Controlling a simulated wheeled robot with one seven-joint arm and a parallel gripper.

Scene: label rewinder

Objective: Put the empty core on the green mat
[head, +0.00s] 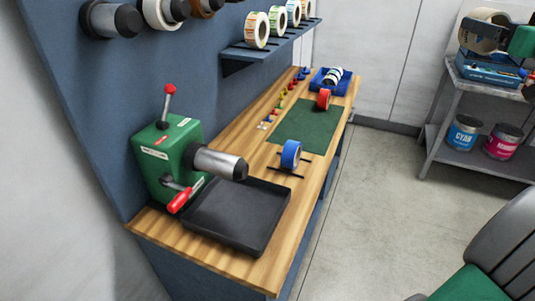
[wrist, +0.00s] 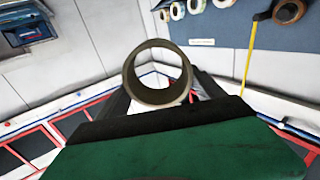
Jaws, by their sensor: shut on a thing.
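The empty core (wrist: 158,97) is a plain brown-grey cardboard ring with nothing wound on it. It shows in the wrist view, its open bore towards the camera. My gripper (wrist: 160,88) is shut on it, with dark fingers on either side, and holds it up in the air. The green mat (head: 302,123) lies flat on the wooden bench in the head view, and its visible surface is bare.
A blue roll (head: 290,155) stands on dark rails near the mat; a red roll (head: 323,100) stands at its far end. The green rewinder (head: 160,140) and black tray (head: 268,228) occupy the near bench. A shelf (head: 285,38) of rolls overhangs the back. A chair (head: 505,240) stands right.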

